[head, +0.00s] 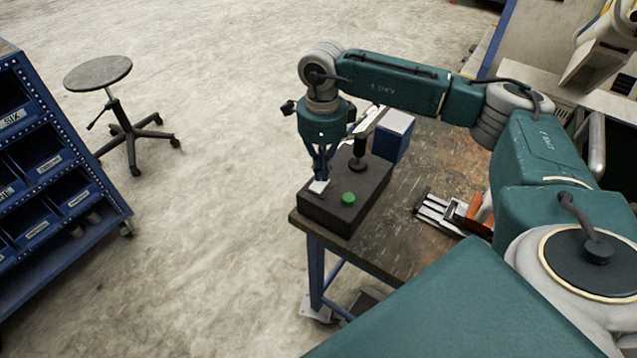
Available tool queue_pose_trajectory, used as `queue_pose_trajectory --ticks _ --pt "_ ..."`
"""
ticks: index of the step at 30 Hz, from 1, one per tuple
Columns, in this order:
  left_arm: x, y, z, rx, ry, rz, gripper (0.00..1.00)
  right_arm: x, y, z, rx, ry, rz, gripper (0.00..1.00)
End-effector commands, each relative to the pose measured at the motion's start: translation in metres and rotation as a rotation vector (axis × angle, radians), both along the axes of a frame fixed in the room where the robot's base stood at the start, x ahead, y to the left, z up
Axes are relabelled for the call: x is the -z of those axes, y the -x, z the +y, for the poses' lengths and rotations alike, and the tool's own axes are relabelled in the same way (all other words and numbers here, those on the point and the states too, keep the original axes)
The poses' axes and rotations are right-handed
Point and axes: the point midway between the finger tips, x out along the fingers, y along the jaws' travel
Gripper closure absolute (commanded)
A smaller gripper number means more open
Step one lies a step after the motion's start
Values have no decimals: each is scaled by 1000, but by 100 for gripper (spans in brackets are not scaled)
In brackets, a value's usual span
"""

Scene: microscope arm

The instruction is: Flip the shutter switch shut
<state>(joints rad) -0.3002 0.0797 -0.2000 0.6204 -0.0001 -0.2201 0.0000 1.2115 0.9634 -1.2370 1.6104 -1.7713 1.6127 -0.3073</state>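A dark control box (325,215) sits at the near left corner of the worktable. A green button (348,199) and a black upright knob (359,153) stand on its top. A small white plate (318,187), which may be the shutter switch, is at its left end. My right gripper (321,178) points down right over this white plate, its fingertips close together at or just above it. The fingers partly cover the plate, so I cannot tell whether they touch it or how the switch is set. My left gripper is out of view.
The worn worktable (410,185) carries a blue and white box (392,135) behind the control box and an orange and white tool (455,213) to the right. A stool (98,73) and blue bin rack (50,180) stand left, with open floor between.

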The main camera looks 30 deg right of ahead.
Motion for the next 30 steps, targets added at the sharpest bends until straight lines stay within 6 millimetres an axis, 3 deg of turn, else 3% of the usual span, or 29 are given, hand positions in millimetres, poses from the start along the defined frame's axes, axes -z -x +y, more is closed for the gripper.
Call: queue_pose_trajectory --ticks 23,30 --pt "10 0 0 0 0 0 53 13 0 0 0 -1 1 100" --pt "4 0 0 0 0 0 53 7 1 1 -1 0 2 100"
